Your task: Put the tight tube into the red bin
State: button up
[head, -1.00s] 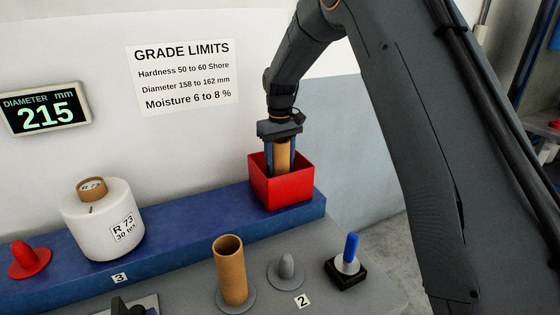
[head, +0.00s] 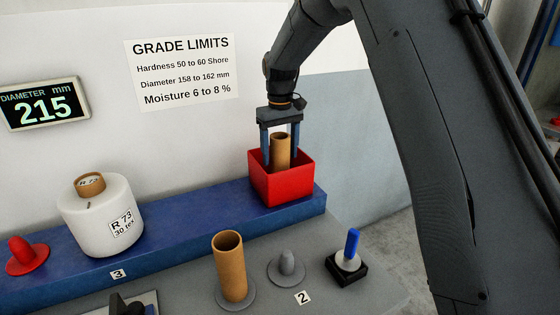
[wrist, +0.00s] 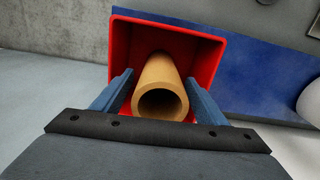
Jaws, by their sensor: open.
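A tan cardboard tube (head: 281,150) stands upright inside the red bin (head: 286,187), its top above the rim. My gripper (head: 280,158) is open, with a blue finger on each side of the tube and a gap between fingers and tube. The wrist view shows the tube (wrist: 160,96) between the open fingers, with the red bin (wrist: 125,55) around it. The tube's lower end is hidden by the bin's front wall. A second tan tube (head: 231,270) stands on a grey peg base in front.
The red bin stands at the right end of the blue shelf (head: 190,222). A white yarn bobbin (head: 100,225) and a red peg (head: 25,258) are to its left. A grey peg (head: 287,266) and a blue-handled joystick (head: 350,250) are in front. A display (head: 43,105) reads 215.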

notch_tip(320, 180, up, 10)
jog(key=b, duration=0.3)
jog(key=shift+f, duration=0.15)
